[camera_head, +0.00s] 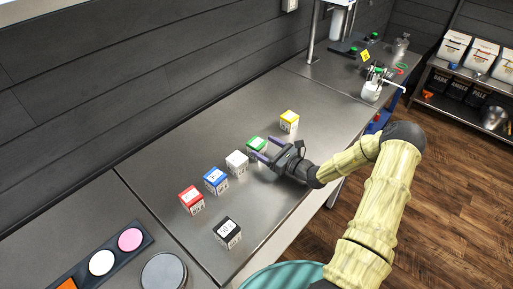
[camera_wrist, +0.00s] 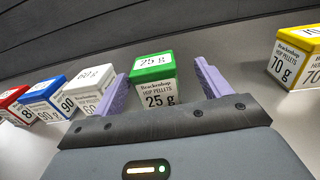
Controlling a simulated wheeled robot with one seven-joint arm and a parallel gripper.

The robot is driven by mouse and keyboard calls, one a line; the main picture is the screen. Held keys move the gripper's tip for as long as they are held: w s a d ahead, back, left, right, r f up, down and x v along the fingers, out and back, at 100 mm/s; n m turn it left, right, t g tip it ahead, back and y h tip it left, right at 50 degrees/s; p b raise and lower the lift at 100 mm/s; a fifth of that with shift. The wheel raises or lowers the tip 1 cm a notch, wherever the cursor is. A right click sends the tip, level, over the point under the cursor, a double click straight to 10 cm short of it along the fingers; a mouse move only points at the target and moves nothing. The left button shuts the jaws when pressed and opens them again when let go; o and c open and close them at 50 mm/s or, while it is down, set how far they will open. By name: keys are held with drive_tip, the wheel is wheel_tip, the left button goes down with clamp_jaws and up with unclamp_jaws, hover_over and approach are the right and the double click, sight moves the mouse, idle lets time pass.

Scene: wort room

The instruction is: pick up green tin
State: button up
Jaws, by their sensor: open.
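The green tin (camera_head: 257,144) is a small box with a green lid and a white label, standing upright on the steel counter. In the wrist view, the green tin (camera_wrist: 154,82) reads "25 g" and shows between my two purple fingers, towards their far ends. My gripper (camera_head: 258,149) is open, low over the counter, its fingers pointing at the tin. In the wrist view, my gripper (camera_wrist: 160,85) shows a gap on the right side of the tin; the left finger appears close to its left side. I cannot tell whether it touches. The tin's lower part is hidden by my gripper's body.
A white tin (camera_head: 237,162) stands close left of the green one, then a blue tin (camera_head: 216,180) and a red tin (camera_head: 191,200). A yellow tin (camera_head: 289,120) stands to the right, with bare counter between. A black tin (camera_head: 228,232) stands nearer the front edge.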

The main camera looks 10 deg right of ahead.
sight(251, 140)
drive_tip(key=x, duration=0.1)
drive_tip(key=p+x, duration=0.1)
drive_tip(key=x, duration=0.1)
drive_tip(key=p+x, duration=0.1)
drive_tip(key=shift+a+r, duration=0.15)
drive_tip(key=shift+a, duration=0.45)
drive_tip(key=shift+w+a, duration=0.1)
drive_tip(key=shift+w, duration=0.1)
drive_tip(key=c, duration=1.1)
wheel_tip(251, 140, up, 10)
drive_tip(key=shift+f+b, duration=0.1)
drive_tip(key=shift+b, duration=0.8)
